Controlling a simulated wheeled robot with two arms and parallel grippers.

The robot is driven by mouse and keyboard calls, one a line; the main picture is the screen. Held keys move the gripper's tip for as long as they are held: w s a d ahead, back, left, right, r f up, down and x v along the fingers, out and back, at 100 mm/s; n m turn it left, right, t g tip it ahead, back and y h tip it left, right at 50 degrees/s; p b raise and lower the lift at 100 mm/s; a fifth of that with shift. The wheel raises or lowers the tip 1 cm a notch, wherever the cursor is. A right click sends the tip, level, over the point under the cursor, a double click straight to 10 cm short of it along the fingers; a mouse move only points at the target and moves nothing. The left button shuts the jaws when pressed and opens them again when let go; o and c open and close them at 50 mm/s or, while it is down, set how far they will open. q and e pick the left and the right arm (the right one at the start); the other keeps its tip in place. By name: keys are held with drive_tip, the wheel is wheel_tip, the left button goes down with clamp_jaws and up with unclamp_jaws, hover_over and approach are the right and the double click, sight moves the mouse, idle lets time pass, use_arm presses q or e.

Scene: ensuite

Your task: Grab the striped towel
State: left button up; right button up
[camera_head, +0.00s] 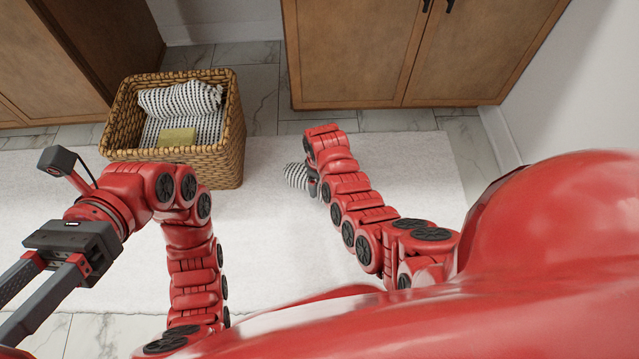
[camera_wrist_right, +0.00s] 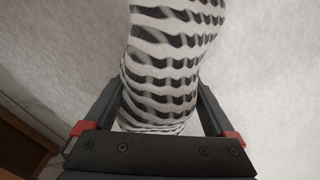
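A black-and-white striped towel (camera_head: 297,176) shows at the end of my right arm, over the white rug. It is partly hidden by the arm. In the right wrist view the rolled towel (camera_wrist_right: 165,70) lies between the two spread fingers of my right gripper (camera_wrist_right: 160,95). The fingers stand wide apart, one on each side. The towel covers the fingertips, and I cannot tell whether they press on it. Another striped towel (camera_head: 180,98) lies in the wicker basket. My left gripper (camera_head: 25,290) is open and empty at the left edge.
The wicker basket (camera_head: 225,160) stands on the rug's far left edge and also holds a yellowish block (camera_head: 177,137). Wooden cabinets (camera_head: 350,55) stand behind. A white wall (camera_head: 590,90) is at the right. The white rug (camera_head: 265,240) is clear between my arms.

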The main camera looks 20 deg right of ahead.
drive_tip(key=c, duration=0.9)
